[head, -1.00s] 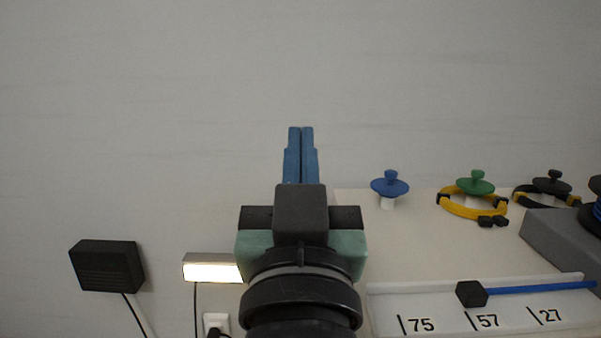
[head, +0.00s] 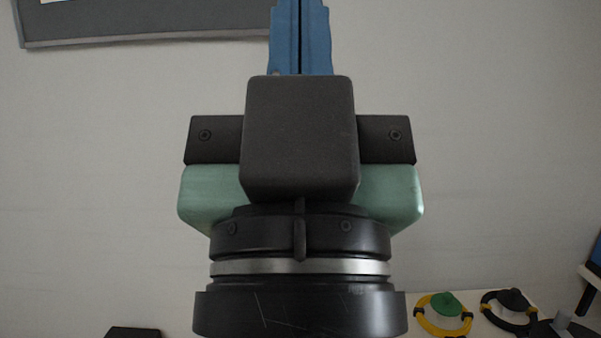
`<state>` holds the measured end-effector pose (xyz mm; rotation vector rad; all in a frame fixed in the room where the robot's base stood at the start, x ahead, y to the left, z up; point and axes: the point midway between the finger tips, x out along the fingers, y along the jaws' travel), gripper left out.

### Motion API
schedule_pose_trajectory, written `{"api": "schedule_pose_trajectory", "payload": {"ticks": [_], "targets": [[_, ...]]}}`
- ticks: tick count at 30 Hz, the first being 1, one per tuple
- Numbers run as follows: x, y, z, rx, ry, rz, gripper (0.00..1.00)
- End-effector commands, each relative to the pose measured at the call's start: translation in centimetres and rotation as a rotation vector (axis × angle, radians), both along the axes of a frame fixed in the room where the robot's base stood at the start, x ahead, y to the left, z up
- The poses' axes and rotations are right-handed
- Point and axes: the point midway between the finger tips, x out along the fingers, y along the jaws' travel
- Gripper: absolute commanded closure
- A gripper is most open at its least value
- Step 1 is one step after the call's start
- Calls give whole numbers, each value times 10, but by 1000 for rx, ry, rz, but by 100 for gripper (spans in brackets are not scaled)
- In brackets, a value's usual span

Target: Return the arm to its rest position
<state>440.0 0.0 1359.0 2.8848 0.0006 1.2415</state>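My gripper (head: 300,8) points straight up in the middle of the head view, close to the camera. Its two blue fingers lie side by side with only a thin dark line between them, so it is shut, and nothing shows in it. The fingertips reach the top edge of the picture and may be cut off. The dark wrist block, green housing and black wrist rings below are mine and hide much of the middle.
At the lower right, a yellow ring (head: 421,322) lies around a green knob (head: 445,302), beside a black ring (head: 489,309) on a pale surface. A grey-framed panel (head: 150,32) hangs at the upper left. The wall (head: 100,180) is otherwise bare.

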Motion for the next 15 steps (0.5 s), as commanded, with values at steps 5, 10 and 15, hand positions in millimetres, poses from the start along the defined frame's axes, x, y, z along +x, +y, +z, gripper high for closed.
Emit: {"api": "schedule_pose_trajectory", "payload": {"ticks": [5, 10, 15], "targets": [[0, 0, 74, 0, 1, 0, 100], [0, 0, 126, 0, 1, 1, 100], [0, 0, 160, 0, 1, 1, 100]]}}
